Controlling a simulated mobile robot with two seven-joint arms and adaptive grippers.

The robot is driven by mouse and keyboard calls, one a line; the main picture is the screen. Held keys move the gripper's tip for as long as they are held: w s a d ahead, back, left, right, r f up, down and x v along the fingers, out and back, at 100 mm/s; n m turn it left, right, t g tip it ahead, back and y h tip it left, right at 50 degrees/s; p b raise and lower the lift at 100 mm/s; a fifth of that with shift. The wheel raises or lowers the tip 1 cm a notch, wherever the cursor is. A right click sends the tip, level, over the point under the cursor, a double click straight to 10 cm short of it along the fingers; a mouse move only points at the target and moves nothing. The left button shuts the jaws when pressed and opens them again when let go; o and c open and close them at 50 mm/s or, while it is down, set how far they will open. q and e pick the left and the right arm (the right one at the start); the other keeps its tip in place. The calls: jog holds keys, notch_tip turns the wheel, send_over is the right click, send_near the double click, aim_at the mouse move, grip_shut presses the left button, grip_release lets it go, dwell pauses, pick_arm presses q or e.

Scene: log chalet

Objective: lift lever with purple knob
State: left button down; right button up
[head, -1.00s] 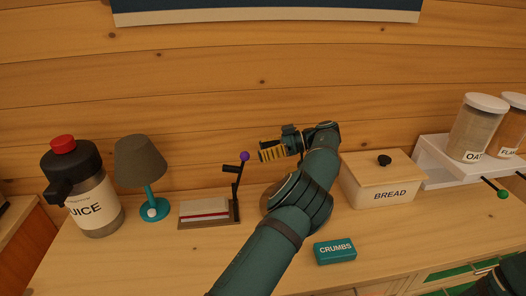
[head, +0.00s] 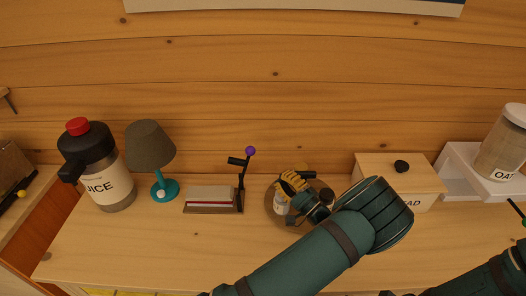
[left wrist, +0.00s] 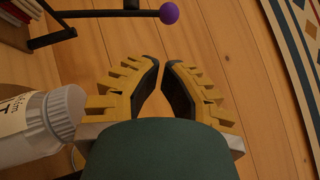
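The purple knob (head: 250,151) tops a thin dark lever (head: 241,183) that stands upright at the right end of a small brown base (head: 213,209). A short black piece juts left from the rod below the knob. My left gripper (head: 292,183) is to the right of the lever and lower than the knob, not touching it. In the left wrist view the knob (left wrist: 169,13) is at the top, beyond the fingertips. The yellow fingers (left wrist: 162,66) are slightly apart with nothing between them.
A round tray (head: 275,220) with a white bottle (head: 281,207) lies under my left gripper; the bottle is close beside the fingers in the wrist view (left wrist: 38,125). A lamp (head: 150,147) and juice jug (head: 110,185) stand left. A bread box (head: 420,180) stands right.

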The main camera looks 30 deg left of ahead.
pick_arm(q)
jog(key=shift+s+m, duration=0.1)
jog(key=shift+m, duration=0.2)
jog(key=shift+a+r, duration=0.1)
jog(key=shift+a, duration=0.15)
jog(key=p+x, duration=0.1)
jog(key=x, duration=0.8)
jog(key=shift+a, duration=0.1)
jog(key=shift+s+a+r+n+h+p, duration=0.1)
jog(key=shift+a+r+n+h+p, duration=0.25)
jog(key=shift+a+n, duration=0.2)
